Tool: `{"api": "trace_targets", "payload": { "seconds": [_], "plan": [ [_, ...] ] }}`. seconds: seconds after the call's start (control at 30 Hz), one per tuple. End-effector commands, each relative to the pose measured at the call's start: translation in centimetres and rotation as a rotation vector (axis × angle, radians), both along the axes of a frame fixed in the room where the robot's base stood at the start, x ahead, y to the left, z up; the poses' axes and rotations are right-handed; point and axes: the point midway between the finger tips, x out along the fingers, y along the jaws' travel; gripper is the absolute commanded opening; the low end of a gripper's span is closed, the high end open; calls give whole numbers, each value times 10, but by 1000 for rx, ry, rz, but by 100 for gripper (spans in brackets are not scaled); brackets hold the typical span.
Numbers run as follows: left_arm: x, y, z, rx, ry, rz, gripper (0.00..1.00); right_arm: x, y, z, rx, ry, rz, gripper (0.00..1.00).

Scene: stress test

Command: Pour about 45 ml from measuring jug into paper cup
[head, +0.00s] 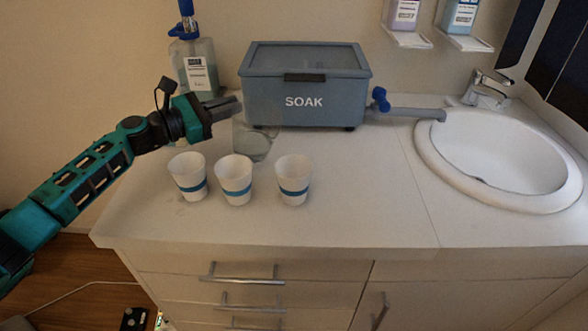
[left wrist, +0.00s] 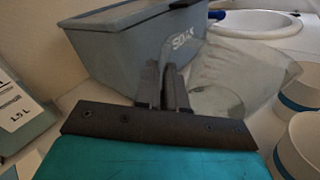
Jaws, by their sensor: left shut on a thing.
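My left gripper (head: 236,106) is shut on the clear measuring jug (head: 256,146), just in front of the soak tank and behind the paper cups. In the left wrist view the gripper (left wrist: 168,82) holds the see-through jug (left wrist: 222,78) at its near side. The jug's outline is faint; I cannot tell its exact tilt or how much liquid it holds. Three white paper cups with blue bands stand upright in a row: left cup (head: 188,172), middle cup (head: 235,174), right cup (head: 293,174). Two cups show partly at the right of the left wrist view. My right gripper is out of view.
The grey SOAK tank (head: 305,90) with a blue-handled tap stands behind the jug. A pump bottle (head: 195,68) stands left of it. The sink (head: 500,160) is at the right. The counter (head: 370,200) is clear right of the cups.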

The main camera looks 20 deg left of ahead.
Motion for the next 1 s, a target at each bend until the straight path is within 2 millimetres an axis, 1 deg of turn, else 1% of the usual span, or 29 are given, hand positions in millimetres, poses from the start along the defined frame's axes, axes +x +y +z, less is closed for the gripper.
{"api": "trace_targets", "payload": {
  "seconds": [0.03, 0.17, 0.33, 0.63, 0.8, 1.0],
  "plan": [
    [-2, -3, 9, 25, -21, -3, 0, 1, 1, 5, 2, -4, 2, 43],
    [-8, -11, 16, 96, -68, -3, 0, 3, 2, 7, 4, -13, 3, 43],
    [-16, -23, 35, 189, -128, -2, 0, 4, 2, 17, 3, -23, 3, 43],
    [-25, -38, 62, 351, -239, -1, 0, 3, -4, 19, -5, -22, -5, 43],
    [-28, -43, 73, 426, -288, 2, 0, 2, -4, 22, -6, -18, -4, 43],
    [-31, -47, 81, 481, -324, 2, 0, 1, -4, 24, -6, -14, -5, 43]
  ]
}}
